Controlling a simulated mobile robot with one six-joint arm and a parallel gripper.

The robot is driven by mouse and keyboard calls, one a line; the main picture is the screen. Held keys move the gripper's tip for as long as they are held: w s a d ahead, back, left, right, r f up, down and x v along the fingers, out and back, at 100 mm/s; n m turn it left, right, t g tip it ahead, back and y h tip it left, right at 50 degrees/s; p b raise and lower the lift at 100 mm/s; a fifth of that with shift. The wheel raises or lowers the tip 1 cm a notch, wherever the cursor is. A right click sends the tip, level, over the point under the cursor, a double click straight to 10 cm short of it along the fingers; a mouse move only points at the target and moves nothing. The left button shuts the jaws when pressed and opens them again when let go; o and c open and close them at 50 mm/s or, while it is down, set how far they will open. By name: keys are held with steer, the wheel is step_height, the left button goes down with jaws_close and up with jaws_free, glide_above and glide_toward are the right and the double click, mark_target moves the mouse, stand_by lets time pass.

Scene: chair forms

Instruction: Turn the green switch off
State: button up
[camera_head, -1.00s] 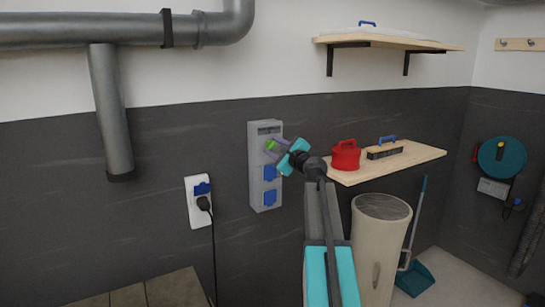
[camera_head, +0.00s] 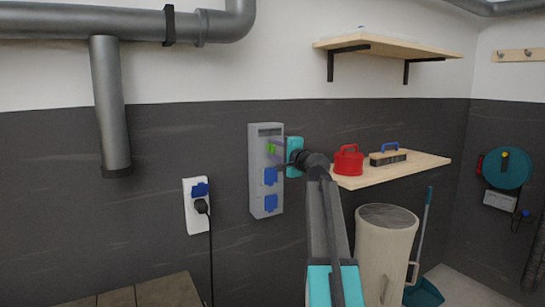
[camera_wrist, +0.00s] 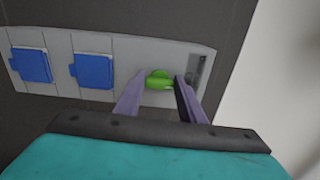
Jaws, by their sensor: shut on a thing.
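The green switch (camera_head: 271,148) is on the upper part of a grey wall panel (camera_head: 257,165). In the wrist view the green switch (camera_wrist: 159,80) sits between my two purple fingers. My gripper (camera_wrist: 162,76) is shut on it, with one finger at each side. In the head view my gripper (camera_head: 277,150) reaches the panel from the right, and its teal body stands close to the panel's right edge. The fingers partly hide the switch there. The switch's exact angle is hard to read.
Two blue socket covers (camera_head: 270,176) (camera_head: 271,203) are below the switch. A white socket (camera_head: 190,215) with a black plug is to the left. A lower shelf (camera_head: 420,167) at right holds a red canister (camera_head: 348,162) and a brush (camera_head: 388,158). A bin (camera_head: 370,240) stands below.

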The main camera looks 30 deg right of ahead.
steer(key=shift+r+n, duration=0.1)
steer(key=shift+n, duration=0.2)
steer(key=o, duration=1)
steer(key=shift+w, duration=0.1)
steer(key=shift+o, duration=0.2)
steer(key=s+b, duration=0.1)
steer(key=s, duration=1.3)
steer(key=shift+a, duration=0.45)
